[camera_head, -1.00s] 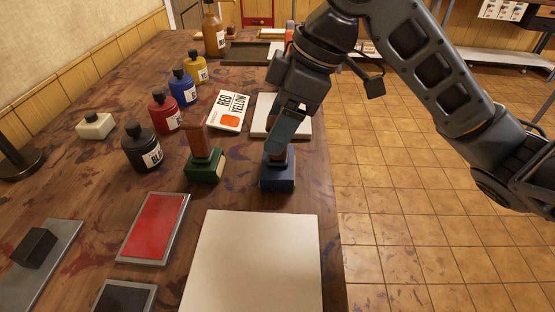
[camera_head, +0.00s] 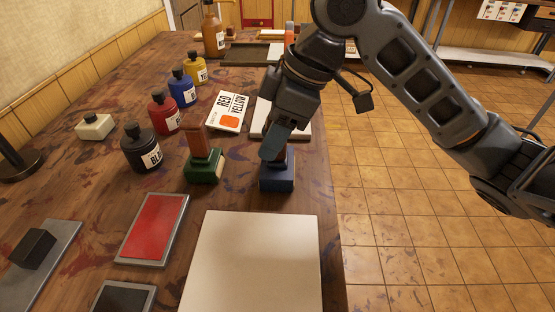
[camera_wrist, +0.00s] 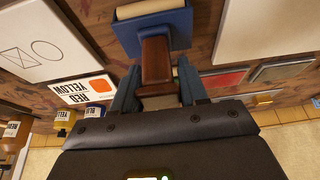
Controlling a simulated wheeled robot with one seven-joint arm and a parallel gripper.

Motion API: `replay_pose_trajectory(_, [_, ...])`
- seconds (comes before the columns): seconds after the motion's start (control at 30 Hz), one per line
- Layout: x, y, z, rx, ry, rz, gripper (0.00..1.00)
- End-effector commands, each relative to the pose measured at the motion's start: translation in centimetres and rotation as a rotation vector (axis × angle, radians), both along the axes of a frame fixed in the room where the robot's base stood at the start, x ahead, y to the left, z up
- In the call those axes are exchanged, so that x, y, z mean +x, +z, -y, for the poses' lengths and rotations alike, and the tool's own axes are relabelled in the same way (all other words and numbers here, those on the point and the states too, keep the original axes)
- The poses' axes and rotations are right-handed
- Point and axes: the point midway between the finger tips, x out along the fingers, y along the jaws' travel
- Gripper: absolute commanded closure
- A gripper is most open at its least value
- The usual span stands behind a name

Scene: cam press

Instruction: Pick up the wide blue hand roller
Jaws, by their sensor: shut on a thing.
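The wide blue hand roller (camera_head: 277,178) stands on the table near its right edge, with a blue body and brown handle. In the wrist view, its blue body (camera_wrist: 180,29) and a pale roller cylinder (camera_wrist: 146,8) show beyond the handle. My gripper (camera_head: 275,146) is shut on the brown handle from above; in the wrist view its fingers (camera_wrist: 157,75) lie on either side of the handle. The fingers hide much of the handle in the head view. I cannot tell whether the roller's underside touches the table.
A green-based stamp-like tool (camera_head: 205,168) with a brown handle stands close to the left. A large white board (camera_head: 257,262) lies in front, and a red tray (camera_head: 153,228) front left. Open floor is right.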

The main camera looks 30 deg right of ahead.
Motion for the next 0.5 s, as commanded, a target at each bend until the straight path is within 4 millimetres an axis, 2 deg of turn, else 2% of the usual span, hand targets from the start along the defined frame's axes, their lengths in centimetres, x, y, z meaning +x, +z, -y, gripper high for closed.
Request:
replay_pose_trajectory(0.03, [0.0, 0.01, -0.01, 0.0, 0.0, 0.0, 0.87])
replay_pose_trajectory(0.17, [-0.01, 0.02, -0.01, 0.0, 0.0, 0.0, 1.0])
replay_pose_trajectory(0.5, [0.0, 0.08, 0.0, 0.0, 0.001, 0.002, 1.0])
